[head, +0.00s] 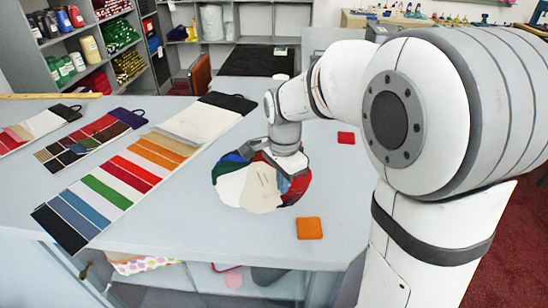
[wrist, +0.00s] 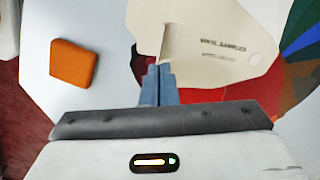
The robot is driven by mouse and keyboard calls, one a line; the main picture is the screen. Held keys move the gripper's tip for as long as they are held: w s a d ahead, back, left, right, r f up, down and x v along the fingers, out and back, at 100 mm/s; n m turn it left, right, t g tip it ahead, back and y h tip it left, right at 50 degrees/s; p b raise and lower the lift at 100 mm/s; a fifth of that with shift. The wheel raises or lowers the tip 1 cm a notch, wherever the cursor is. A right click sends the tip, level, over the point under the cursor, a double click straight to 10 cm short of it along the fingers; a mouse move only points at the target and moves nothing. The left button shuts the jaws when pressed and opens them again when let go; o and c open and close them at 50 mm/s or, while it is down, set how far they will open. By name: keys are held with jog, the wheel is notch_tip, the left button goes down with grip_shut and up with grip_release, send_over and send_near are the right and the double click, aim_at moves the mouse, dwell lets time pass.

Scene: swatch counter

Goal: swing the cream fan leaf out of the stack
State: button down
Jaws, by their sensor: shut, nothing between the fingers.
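The cream fan leaf (head: 246,188) lies on the left and front part of a round fan stack (head: 298,189) on the counter. In the wrist view the cream leaf (wrist: 200,28) carries small dark print and a small hole. My gripper (wrist: 159,70) is shut and empty, its blue-grey fingertips at the near edge of the cream leaf. Whether they touch it I cannot tell. Red, dark and blue leaves of the stack (wrist: 262,88) show beside and beyond the cream one. In the head view my wrist stands over the stack's right side and hides part of it.
An orange square (head: 309,228) lies in front of the stack; it also shows in the wrist view (wrist: 72,64). A red square (head: 346,138) lies behind right. Long swatch cards (head: 130,175) lie at left. Bare counter (head: 190,215) surrounds the stack.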

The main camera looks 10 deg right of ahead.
aim_at(268, 192)
jog(key=shift+s+a+m, duration=0.3)
jog(key=shift+a+m, duration=0.4)
jog(key=shift+a, duration=0.1)
jog(key=shift+s+a+m, duration=0.3)
jog(key=shift+a+m, duration=0.65)
jog(key=shift+m, duration=0.15)
jog(key=shift+a, duration=0.1)
jog(key=shift+a+m, duration=0.95)
jog(key=shift+m, duration=0.15)
jog(key=shift+a+p, duration=0.1)
jog(key=shift+p, duration=0.2)
jog(key=shift+a+m, duration=0.25)
jog(key=shift+m, duration=0.05)
jog(key=shift+s+d+r+p, duration=0.1)
jog(key=shift+d+r+p, duration=0.25)
jog(key=shift+r+p, duration=0.2)
